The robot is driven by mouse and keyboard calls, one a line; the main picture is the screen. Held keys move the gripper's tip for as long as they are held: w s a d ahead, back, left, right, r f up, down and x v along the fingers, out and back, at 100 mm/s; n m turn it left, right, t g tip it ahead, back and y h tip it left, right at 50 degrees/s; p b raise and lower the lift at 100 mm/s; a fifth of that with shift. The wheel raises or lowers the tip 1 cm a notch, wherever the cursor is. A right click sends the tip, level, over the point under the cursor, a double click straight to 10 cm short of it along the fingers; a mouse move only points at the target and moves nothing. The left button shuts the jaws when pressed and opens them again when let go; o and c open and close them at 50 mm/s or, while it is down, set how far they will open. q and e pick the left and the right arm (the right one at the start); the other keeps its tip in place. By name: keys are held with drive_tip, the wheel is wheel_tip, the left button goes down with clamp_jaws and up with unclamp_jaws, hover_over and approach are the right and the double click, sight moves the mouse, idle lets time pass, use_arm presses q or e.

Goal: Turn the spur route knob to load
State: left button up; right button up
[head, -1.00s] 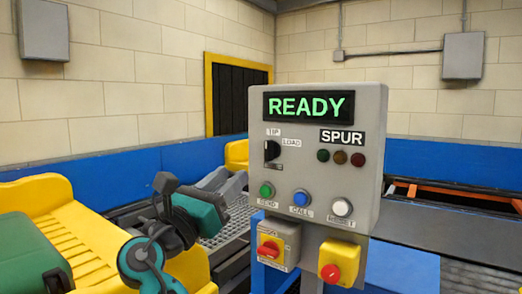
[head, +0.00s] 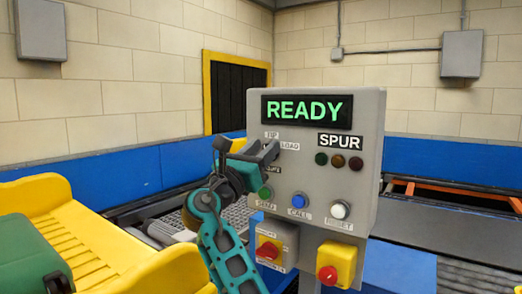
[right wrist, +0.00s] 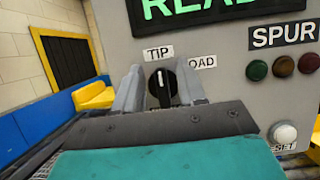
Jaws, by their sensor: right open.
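The spur route knob (right wrist: 162,88) is black with a pale line and shows in the right wrist view. It stands upright, with its line toward the TIP label (right wrist: 158,53); the LOAD label (right wrist: 204,62) is to its upper right. My right gripper (right wrist: 160,92) is open, with one grey finger on each side of the knob; contact cannot be told. In the head view my right gripper (head: 246,150) is in front of the grey control panel (head: 355,205) and hides the knob. My left gripper is not in view.
The panel's display (head: 307,109) reads READY. Below the knob are a green button (head: 265,192), a blue button (head: 299,200) and a white button (head: 340,209). A yellow tray (head: 110,240) with a green case (head: 25,255) is at the left.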

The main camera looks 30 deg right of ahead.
drive_tip(key=c, duration=0.7)
clamp_jaws()
